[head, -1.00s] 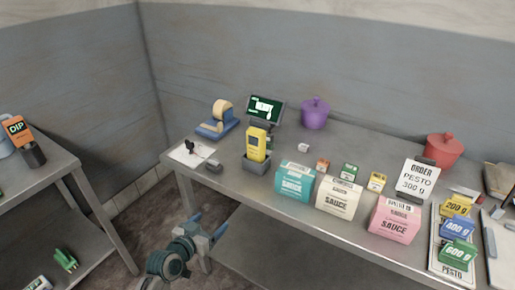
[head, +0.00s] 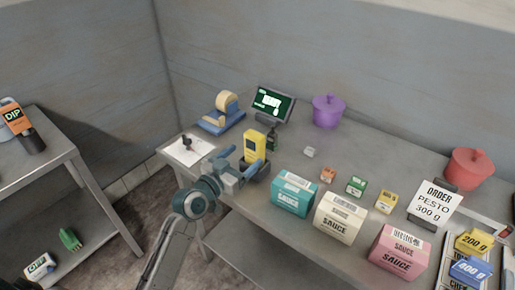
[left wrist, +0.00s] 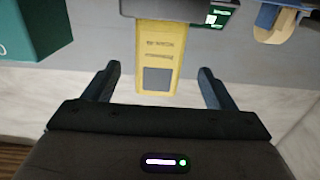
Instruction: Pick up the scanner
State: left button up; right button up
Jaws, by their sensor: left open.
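The yellow scanner (head: 255,146) stands upright in its dark holder on the steel table, in front of the small screen. My left gripper (head: 240,167) is open at the table's front edge, close in front of the scanner. In the left wrist view the scanner (left wrist: 158,58) shows ahead, between the lines of the two open fingers (left wrist: 157,88). I cannot tell whether the fingers reach around it. The gripper hides part of the holder in the head view. My right gripper is not in view.
A teal sauce box (head: 293,194) stands just right of the scanner, with cream (head: 341,217) and pink (head: 398,252) boxes beyond. Behind are the screen (head: 272,103) and a tape dispenser (head: 222,120). A white sheet (head: 187,150) lies at the left corner.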

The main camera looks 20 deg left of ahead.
aim_at(251, 150)
pick_arm(q)
jog(key=x, duration=0.2)
jog(key=shift+w+d+p, duration=0.15)
jog(key=shift+w+p, duration=0.15)
jog(key=shift+w, duration=0.05)
jog(key=p+x, duration=0.1)
jog(key=x, duration=0.1)
jog(key=p+x, duration=0.1)
jog(key=x, duration=0.1)
jog(key=shift+w+d+r, duration=0.1)
jog(key=shift+r, duration=0.15)
jog(key=shift+w+d+f, duration=0.15)
jog(key=shift+w, duration=0.25)
jog(key=c, duration=1.2)
